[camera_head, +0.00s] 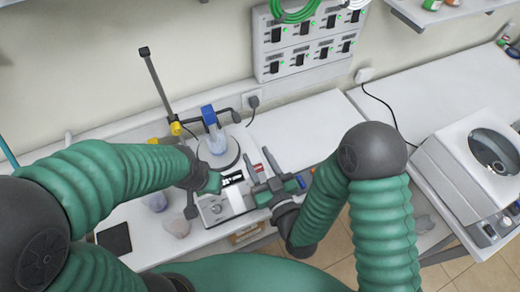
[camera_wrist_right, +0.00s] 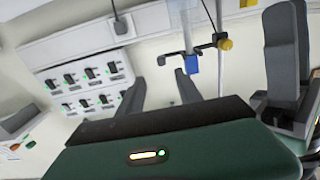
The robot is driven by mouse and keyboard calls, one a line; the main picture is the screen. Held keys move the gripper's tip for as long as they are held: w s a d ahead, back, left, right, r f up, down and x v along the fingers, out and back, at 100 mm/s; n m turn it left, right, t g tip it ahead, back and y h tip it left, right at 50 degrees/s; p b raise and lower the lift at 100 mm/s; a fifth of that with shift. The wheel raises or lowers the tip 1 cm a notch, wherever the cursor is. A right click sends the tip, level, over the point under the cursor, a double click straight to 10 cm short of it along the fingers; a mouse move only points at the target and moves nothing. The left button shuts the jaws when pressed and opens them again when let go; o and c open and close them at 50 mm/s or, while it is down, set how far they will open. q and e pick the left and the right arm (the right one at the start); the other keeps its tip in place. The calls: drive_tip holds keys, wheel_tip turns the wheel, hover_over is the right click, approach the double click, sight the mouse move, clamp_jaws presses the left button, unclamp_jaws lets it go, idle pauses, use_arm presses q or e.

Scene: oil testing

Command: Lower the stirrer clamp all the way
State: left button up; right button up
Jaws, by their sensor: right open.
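The stirrer clamp (camera_head: 208,116) is blue, on a black cross arm joined to the tall dark rod (camera_head: 158,82) by a yellow knob. It sits above the round plate of the stirrer, around or beside a clear glass vessel (camera_head: 217,141); I cannot tell which. In the right wrist view the blue clamp (camera_wrist_right: 191,63) and the yellow knob (camera_wrist_right: 226,44) show beyond my fingers. My right gripper (camera_head: 258,164) is open, just right of and in front of the stirrer, apart from the clamp. My left gripper (camera_head: 204,184) is left of it, its fingers mostly hidden.
A socket panel (camera_head: 308,42) with switches hangs on the wall behind. A white device with a round lid (camera_head: 470,160) stands on the right bench. A black pad (camera_head: 114,238) lies at the left front of the bench. Bare bench lies right of the stirrer.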

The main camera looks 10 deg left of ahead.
use_arm(q)
drive_tip(key=v, duration=0.1)
drive_tip(key=p+v, duration=0.1)
drive_tip(key=v, duration=0.1)
drive_tip(key=shift+w+r+p, duration=0.25)
drive_tip(key=shift+p, duration=0.15)
use_arm(e)
drive_tip(key=shift+v, duration=0.8)
use_arm(q)
drive_tip(key=shift+f, duration=0.1)
use_arm(e)
drive_tip(key=shift+a+f, duration=0.1)
drive_tip(key=shift+f, duration=0.05)
